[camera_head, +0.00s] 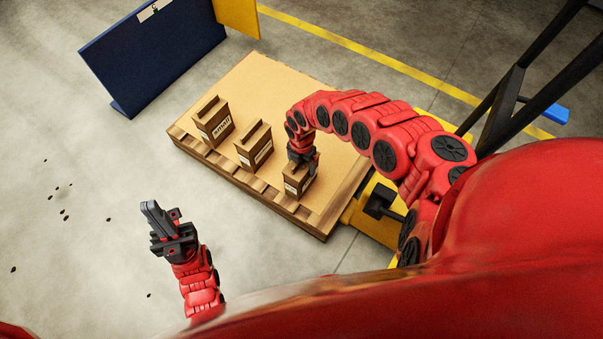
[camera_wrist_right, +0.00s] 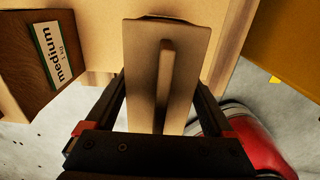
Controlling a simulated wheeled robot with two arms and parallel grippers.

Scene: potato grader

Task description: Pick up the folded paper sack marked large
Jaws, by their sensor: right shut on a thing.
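Three folded brown paper sacks stand in a row on the pallet (camera_head: 258,85) in the head view. The left one (camera_head: 214,124) has a label that seems to read "small". The middle sack (camera_head: 256,148) shows its label "medium" in the right wrist view (camera_wrist_right: 22,75). My right gripper (camera_head: 302,157) is shut on the right sack (camera_head: 297,182), whose label is too small to read. In the right wrist view this sack (camera_wrist_right: 190,50) stands between my two fingers, its top fold upright. My left gripper (camera_head: 168,228) is apart from the sacks, over the floor; its jaw gap is unclear.
A blue panel (camera_head: 152,62) and a yellow panel (camera_head: 238,14) stand behind the pallet. Dark frame posts (camera_head: 505,100) rise at the right. Several small dark lumps (camera_head: 65,215) lie on the floor at the left. The back of the pallet top is clear.

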